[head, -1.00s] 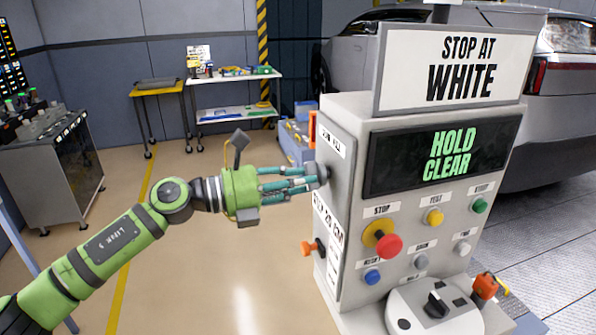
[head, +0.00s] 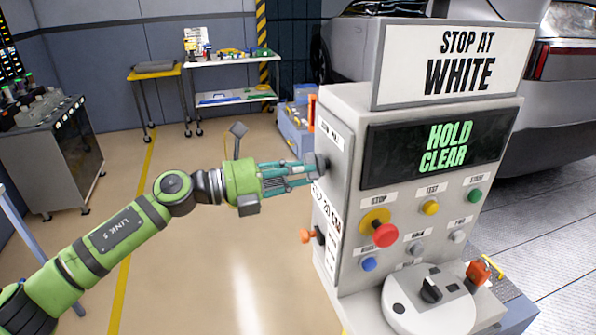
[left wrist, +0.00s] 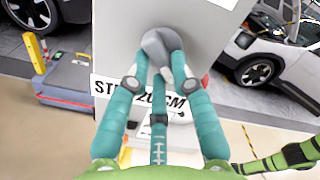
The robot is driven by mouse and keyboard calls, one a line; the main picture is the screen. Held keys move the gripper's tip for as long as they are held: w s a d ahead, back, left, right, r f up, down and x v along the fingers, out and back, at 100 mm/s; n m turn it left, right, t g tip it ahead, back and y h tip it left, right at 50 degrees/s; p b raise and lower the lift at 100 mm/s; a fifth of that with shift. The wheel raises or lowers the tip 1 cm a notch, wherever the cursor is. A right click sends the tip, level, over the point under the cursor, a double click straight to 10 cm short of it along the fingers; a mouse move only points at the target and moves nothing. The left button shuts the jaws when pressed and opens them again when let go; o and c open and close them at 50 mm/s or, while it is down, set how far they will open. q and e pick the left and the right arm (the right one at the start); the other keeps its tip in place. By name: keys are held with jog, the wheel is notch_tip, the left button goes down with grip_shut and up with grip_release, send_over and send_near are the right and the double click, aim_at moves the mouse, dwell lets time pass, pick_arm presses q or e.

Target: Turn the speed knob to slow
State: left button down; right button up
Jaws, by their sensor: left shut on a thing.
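A grey knob (head: 322,165) sticks out from the left side face of the grey control console (head: 345,185). It also shows in the left wrist view (left wrist: 158,42). My left gripper (head: 312,168) reaches it from the left, with its teal fingers closed around it. In the left wrist view my fingertips (left wrist: 162,62) meet on the knob and partly cover it. The label above the knob is too slanted to read, so I cannot tell its setting. My right gripper is not in view.
An orange knob (head: 308,235) sits lower on the same side face. The console front carries a red stop button (head: 385,235), small coloured buttons and a black selector (head: 430,290) on a white dial. The screen (head: 440,147) reads HOLD CLEAR. Open floor lies left.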

pick_arm(q)
jog(key=c, duration=1.1)
grip_release()
jog(key=shift+r, duration=0.1)
jog(key=shift+o, duration=0.2)
jog(key=shift+a, duration=0.1)
jog(key=v, duration=1.2)
